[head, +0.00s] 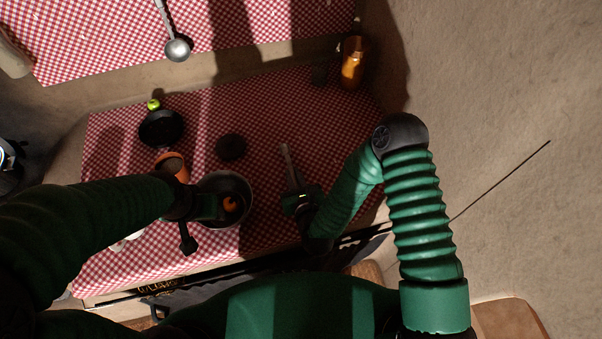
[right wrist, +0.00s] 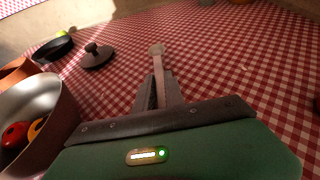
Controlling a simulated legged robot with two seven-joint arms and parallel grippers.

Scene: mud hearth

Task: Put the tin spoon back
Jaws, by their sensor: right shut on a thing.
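My right gripper (head: 290,186) is shut on a slim, pale grey utensil (head: 286,158), which looks like the tin spoon. It is held over the right part of the checked cloth. In the right wrist view, the utensil (right wrist: 158,62) points away from between the fingers (right wrist: 160,92) and ends in a small rounded tip. The gripper hides its near end. My left gripper (head: 212,207) is at the left side of a metal pot (head: 243,187); its fingers are unclear. A metal ladle-like spoon (head: 177,49) lies on the upper checked cloth.
The pot holds round red and orange things (right wrist: 15,134). A terracotta pot (head: 172,166), black pan (head: 161,128) and dark lid (head: 231,147) stand left of the right gripper. An amber jar (head: 353,64) stands at the back right.

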